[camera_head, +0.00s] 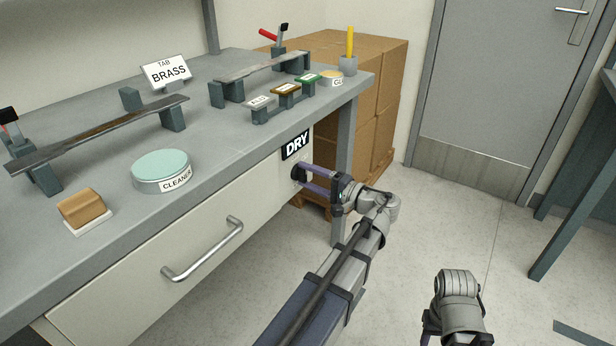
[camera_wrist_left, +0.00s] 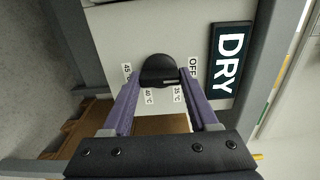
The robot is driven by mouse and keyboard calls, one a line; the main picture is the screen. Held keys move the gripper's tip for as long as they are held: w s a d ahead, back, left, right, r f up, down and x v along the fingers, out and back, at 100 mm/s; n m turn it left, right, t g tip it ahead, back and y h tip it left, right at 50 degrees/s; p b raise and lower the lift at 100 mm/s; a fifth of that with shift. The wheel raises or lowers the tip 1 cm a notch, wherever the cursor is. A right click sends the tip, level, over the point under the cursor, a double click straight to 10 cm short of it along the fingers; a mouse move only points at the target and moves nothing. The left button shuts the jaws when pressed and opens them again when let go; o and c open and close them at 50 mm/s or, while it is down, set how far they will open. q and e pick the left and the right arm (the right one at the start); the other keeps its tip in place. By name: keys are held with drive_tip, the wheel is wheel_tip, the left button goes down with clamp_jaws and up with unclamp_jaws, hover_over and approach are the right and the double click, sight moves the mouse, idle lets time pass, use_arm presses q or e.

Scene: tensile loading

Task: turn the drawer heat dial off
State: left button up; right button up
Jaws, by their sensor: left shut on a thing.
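The black heat dial (camera_wrist_left: 157,69) is on the pale drawer front (camera_wrist_left: 112,37). Printed around it are 45, 40 °C, 35 °C and an OFF label (camera_wrist_left: 193,68) on the right. A light mark on the dial's lower right edge lies nearest the 35 °C label. My left gripper (camera_head: 297,174) is at the right end of the drawer front, below the DRY sign (camera_head: 295,145). In the left wrist view its purple fingers (camera_wrist_left: 158,77) are closed on the dial's two sides. Only part of my right arm shows, at the bottom right; its fingertips are out of view.
The drawer handle (camera_head: 203,249) is left of the dial, under the grey bench top (camera_head: 110,219). A bench leg (camera_head: 344,170) stands just right of the dial. Cardboard boxes (camera_head: 385,95) are stacked behind. The floor at right is mostly clear.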

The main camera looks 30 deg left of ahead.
idle(0.5)
use_arm(q)
drive_tip(key=o, duration=1.4)
drive_tip(key=shift+d, duration=0.15)
drive_tip(key=d, duration=0.7)
drive_tip(key=shift+s+d, duration=0.25)
drive_tip(key=shift+s, duration=0.05)
